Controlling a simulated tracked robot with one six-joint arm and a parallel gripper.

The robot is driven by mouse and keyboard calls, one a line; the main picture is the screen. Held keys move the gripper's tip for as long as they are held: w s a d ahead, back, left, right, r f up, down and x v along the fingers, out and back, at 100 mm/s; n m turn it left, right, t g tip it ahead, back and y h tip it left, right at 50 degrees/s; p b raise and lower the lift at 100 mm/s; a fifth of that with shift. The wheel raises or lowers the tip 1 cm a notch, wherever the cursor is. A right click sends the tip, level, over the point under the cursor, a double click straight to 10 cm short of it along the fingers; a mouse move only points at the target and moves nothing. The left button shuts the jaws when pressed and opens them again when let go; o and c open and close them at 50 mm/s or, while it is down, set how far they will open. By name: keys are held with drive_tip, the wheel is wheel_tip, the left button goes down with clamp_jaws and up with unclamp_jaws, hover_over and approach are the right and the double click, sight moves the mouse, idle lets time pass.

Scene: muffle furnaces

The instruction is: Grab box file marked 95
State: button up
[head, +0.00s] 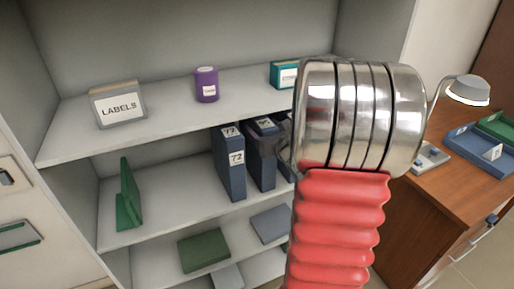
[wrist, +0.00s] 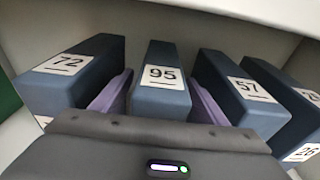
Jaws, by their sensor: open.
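The box file marked 95 (wrist: 160,80) is dark blue with a white label and stands upright on a shelf in the wrist view, between two other files. My gripper (wrist: 160,100) is open, with one purple finger on each side of file 95, in the gaps beside it. I cannot tell whether the fingers touch it.
File 72 (wrist: 72,72) stands left of file 95, file 57 (wrist: 238,88) right, and file 26 (wrist: 290,105) further right. The shelf above (head: 180,110) holds a LABELS box (head: 118,106) and a purple tin (head: 206,85). A green bookend (head: 128,198) stands left; a wooden desk (head: 440,185) is at right.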

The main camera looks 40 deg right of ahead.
drive_tip(key=shift+x, duration=1.2)
drive_tip(key=shift+c, duration=0.4)
drive_tip(key=shift+r, duration=0.1)
clamp_jaws()
